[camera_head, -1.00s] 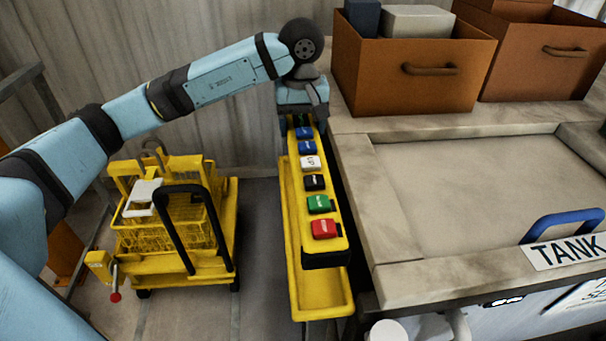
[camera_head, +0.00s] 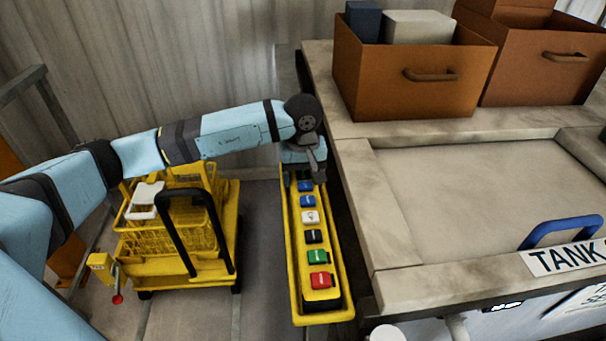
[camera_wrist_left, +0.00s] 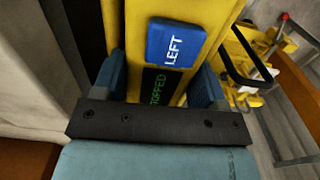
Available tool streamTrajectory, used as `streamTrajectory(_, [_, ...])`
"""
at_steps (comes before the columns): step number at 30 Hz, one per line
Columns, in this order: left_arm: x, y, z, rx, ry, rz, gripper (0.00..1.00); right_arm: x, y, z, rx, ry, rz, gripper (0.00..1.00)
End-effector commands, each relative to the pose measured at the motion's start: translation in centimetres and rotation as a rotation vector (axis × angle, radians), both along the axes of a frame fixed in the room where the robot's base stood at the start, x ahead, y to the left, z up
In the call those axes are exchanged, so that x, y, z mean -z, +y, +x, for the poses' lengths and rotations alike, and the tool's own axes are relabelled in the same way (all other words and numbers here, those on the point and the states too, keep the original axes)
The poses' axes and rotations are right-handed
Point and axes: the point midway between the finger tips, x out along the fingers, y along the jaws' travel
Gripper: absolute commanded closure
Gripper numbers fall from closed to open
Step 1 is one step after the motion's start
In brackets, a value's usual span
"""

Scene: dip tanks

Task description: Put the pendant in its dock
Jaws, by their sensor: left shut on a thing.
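The pendant (camera_head: 314,262) is a long yellow control box with a column of blue, white, black, green and red buttons. My left gripper (camera_head: 305,180) is shut on its far end; the fingers hide that end in the head view. The left wrist view shows the pendant (camera_wrist_left: 196,22) between the fingers, with a blue LEFT button and a green-lettered display. The dock (camera_head: 325,317) is a long yellow trough beside the tank counter. The pendant lies lengthwise within the trough's outline, its near end inside the rim. I cannot tell whether it touches the bottom. My right gripper is not in view.
The tank counter (camera_head: 408,279) borders the dock on the right, with orange bins (camera_head: 410,80) at its back. A yellow cart (camera_head: 190,255) with a black handle stands to the left. A narrow strip of floor lies between cart and dock.

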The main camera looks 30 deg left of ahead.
Motion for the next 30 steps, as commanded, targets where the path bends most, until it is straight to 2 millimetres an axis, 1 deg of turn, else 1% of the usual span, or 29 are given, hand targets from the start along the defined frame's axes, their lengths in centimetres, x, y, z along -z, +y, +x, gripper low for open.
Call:
streamTrajectory(2, [-0.1, 0.0, 0.1, -0.001, -0.004, 0.0, 0.62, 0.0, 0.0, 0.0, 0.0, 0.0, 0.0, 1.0])
streamTrajectory(3, [0.0, 0.0, 0.0, -0.001, -0.002, 0.001, 0.32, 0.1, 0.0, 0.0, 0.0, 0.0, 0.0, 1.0])
streamTrajectory(5, [0.0, 0.0, 0.0, -0.001, -0.002, 0.001, 0.18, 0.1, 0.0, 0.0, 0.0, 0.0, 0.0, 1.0])
streamTrajectory(6, [0.0, 0.0, 0.0, -0.001, -0.002, 0.001, 0.09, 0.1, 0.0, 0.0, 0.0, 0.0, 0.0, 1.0])
streamTrajectory(14, [0.0, 0.0, 0.0, -0.001, -0.002, 0.001, 0.09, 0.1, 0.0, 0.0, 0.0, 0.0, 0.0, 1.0])
streamTrajectory(17, [-0.5, 0.0, 0.0, -0.001, -0.002, 0.0, 0.09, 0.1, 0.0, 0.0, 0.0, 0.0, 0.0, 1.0])
streamTrajectory(20, [-1.8, 0.0, 0.1, -0.001, -0.006, 0.001, 0.09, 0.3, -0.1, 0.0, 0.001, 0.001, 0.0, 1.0])
streamTrajectory(30, [-8.9, 0.0, 0.1, -0.001, -0.006, 0.001, 0.09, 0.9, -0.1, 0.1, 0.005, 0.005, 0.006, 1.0])
